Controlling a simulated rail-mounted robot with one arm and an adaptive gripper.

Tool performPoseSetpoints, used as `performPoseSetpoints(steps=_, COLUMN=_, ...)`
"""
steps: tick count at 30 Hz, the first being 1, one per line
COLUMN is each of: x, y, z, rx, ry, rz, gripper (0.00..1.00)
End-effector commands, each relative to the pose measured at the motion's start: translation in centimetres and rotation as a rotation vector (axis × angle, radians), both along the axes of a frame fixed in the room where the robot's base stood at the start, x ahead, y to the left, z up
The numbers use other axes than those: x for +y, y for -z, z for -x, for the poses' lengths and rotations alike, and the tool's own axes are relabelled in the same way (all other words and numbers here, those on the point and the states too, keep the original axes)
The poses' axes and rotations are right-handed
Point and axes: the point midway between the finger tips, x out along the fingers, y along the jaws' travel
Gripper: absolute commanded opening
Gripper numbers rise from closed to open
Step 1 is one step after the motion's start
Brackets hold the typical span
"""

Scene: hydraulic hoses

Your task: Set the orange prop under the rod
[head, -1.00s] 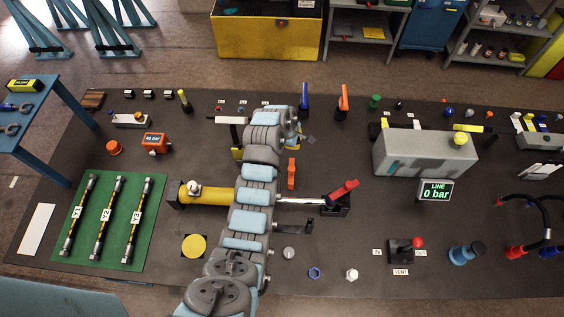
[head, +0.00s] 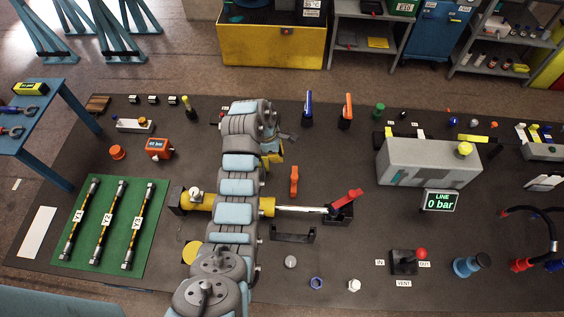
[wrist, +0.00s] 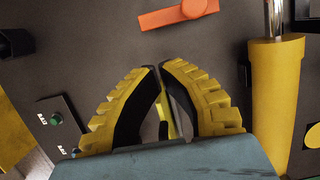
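The orange prop (head: 294,181) lies on the dark mat, just above the chrome rod (head: 300,209) in the head view and apart from it. The rod runs from the yellow cylinder (head: 198,203) to a black bracket with a red lever (head: 345,200). In the wrist view the prop (wrist: 178,14) is at the top, beyond my fingertips, and the rod (wrist: 274,18) and cylinder are at the right. My gripper (wrist: 160,68) has its yellow fingertips nearly together, with nothing seen held. In the head view it is up and left of the prop, partly hidden by my arm.
A black handle-shaped part (head: 292,236) lies below the rod. Blue (head: 307,110) and orange (head: 346,112) upright tools stand behind the prop. A grey box (head: 430,163) stands to the right. The mat around the prop is clear.

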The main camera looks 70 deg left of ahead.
Motion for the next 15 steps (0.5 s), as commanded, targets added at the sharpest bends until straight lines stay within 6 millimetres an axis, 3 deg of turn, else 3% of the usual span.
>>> performPoseSetpoints(steps=15, x=-0.6, y=5.3, z=-1.2, rx=0.001, ry=0.0, rz=0.003, gripper=0.0)
